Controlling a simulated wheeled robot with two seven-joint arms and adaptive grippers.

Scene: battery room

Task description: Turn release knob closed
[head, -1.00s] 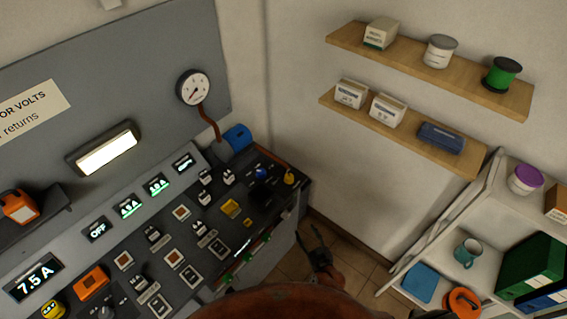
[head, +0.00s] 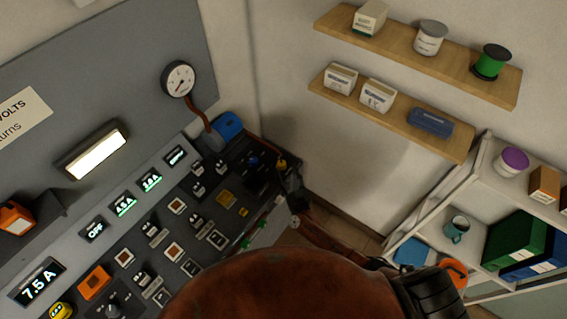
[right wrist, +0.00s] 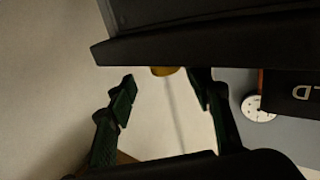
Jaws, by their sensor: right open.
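A small yellow-orange knob (head: 281,163) stands at the far right end of the sloping dark control panel (head: 205,205) in the head view. Its label cannot be read, so I cannot confirm that it is the release knob. My right gripper (head: 291,182) is just beyond the panel's right end, close to this knob and partly dark. In the right wrist view, my right gripper (right wrist: 165,92) is open and empty, with a finger on each side. A yellow piece (right wrist: 165,71) shows between the fingertips, partly hidden by a dark edge. My left gripper is not in view.
A blue knob (head: 253,161) and several switches sit near on the panel. A round gauge (head: 180,78) with a brown hose stands behind. Wooden shelves (head: 410,110) line the wall, and a white rack (head: 478,165) stands right. My arm covers the bottom middle.

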